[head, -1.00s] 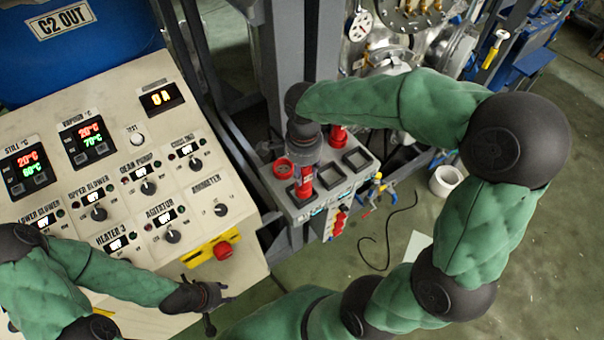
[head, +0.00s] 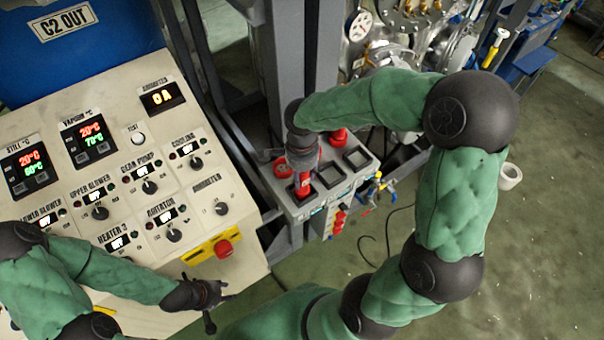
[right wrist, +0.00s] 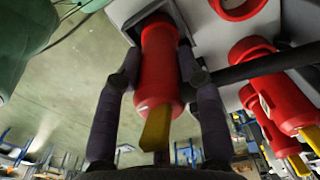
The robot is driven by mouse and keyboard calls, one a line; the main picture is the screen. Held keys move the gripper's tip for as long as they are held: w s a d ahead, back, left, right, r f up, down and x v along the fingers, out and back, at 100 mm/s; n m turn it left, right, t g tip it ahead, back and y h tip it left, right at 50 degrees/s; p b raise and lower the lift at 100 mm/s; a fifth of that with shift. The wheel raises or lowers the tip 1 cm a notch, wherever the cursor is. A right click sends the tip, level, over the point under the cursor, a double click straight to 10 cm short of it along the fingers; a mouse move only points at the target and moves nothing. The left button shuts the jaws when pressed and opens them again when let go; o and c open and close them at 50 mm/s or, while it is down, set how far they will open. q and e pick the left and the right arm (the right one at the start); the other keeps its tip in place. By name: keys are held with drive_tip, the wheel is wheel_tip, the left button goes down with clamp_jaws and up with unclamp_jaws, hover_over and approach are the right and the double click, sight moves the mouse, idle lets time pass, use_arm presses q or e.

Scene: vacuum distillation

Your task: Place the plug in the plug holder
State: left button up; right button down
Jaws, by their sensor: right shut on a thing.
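The red plug (head: 303,186) is in my right gripper (head: 303,174), upright over the front-left square opening of the grey plug holder box (head: 318,212). Its lower end is at the opening; I cannot tell how deep it sits. In the right wrist view, the fingers (right wrist: 158,85) are shut on both sides of the plug (right wrist: 160,75), whose yellow end points toward the camera and whose other end meets the grey holder (right wrist: 118,10). My left gripper (head: 212,308) looks open and empty over the control panel's lower edge.
A round red socket (head: 283,167) and another red plug (head: 338,136) are on the box, beside empty square openings (head: 356,157). The control panel (head: 130,190) stands at left, a grey post (head: 290,70) behind. A white cup-like object (head: 510,175) is on the floor.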

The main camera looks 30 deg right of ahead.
drive_tip(key=c, duration=0.8)
unclamp_jaws()
drive_tip(key=shift+r, duration=0.1)
wheel_tip(320, 180, up, 12)
drive_tip(key=shift+r, duration=0.1)
